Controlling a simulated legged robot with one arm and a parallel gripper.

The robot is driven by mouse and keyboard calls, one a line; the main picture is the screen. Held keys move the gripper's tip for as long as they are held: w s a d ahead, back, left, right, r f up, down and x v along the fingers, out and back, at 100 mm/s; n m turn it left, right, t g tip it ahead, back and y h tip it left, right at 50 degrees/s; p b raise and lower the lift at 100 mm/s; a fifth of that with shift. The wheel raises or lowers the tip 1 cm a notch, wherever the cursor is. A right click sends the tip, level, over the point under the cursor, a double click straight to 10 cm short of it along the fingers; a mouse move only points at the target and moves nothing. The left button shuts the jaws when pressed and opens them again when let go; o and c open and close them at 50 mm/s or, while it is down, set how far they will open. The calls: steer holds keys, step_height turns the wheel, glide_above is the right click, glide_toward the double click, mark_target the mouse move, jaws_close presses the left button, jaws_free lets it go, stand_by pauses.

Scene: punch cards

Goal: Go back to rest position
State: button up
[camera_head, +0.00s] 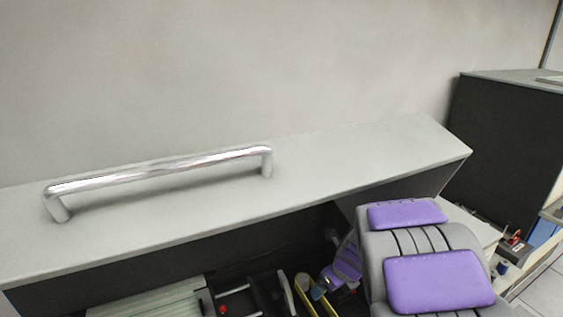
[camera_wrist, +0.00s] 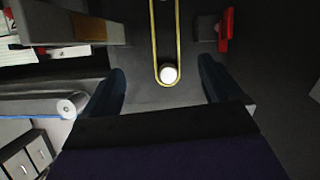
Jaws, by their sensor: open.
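My gripper (camera_wrist: 162,66) shows in the wrist view, with its two dark fingers spread apart and nothing held between them. Beyond the fingers, a white round knob (camera_wrist: 168,74) sits at the end of a yellow-outlined slot (camera_wrist: 154,35). I cannot tell how far the fingers are from it. In the head view my arm, grey with purple pads, fills the lower right, and I cannot make out the fingertips there.
A grey ledge (camera_head: 340,165) with a chrome handle (camera_head: 165,170) crosses the head view. A dark cabinet (camera_head: 500,140) stands at the right. In the wrist view a red part (camera_wrist: 226,30) is at upper right and a metal cylinder (camera_wrist: 72,105) at left.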

steer(key=s+a+f+n+g+h+b, duration=0.1)
steer(key=s+n+g+b, duration=0.4)
steer(key=s+n, duration=2.5)
steer(key=s+b, duration=0.4)
steer(key=s, duration=0.1)
steer(key=shift+s+a+f+g+h, duration=0.3)
steer(key=shift+a+f+g+h, duration=0.05)
steer(key=shift+f+g+h, duration=0.05)
steer(key=shift+c, duration=0.3)
